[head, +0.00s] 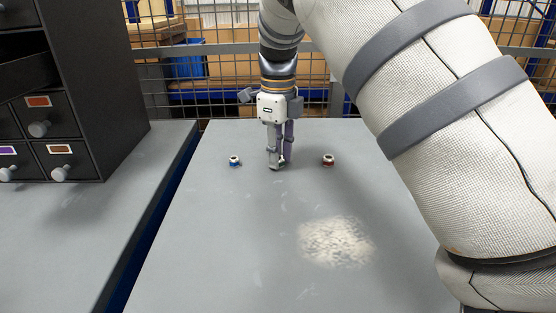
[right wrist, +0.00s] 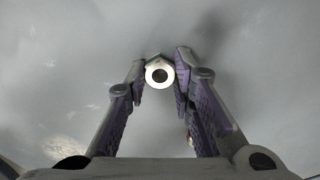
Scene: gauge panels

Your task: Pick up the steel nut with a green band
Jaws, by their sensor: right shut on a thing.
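My right gripper (head: 279,165) points straight down at the grey table, between two banded nuts. In the right wrist view its fingertips (right wrist: 162,72) are shut on a steel nut (right wrist: 159,74), seen from above as a pale ring with a dark hole. My left gripper is not in view.
A blue-banded nut (head: 235,160) stands left of the gripper and a red-banded nut (head: 328,160) right of it. A dark drawer cabinet (head: 110,90) stands on the left table. A wire fence (head: 220,50) is behind. The table's front is clear.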

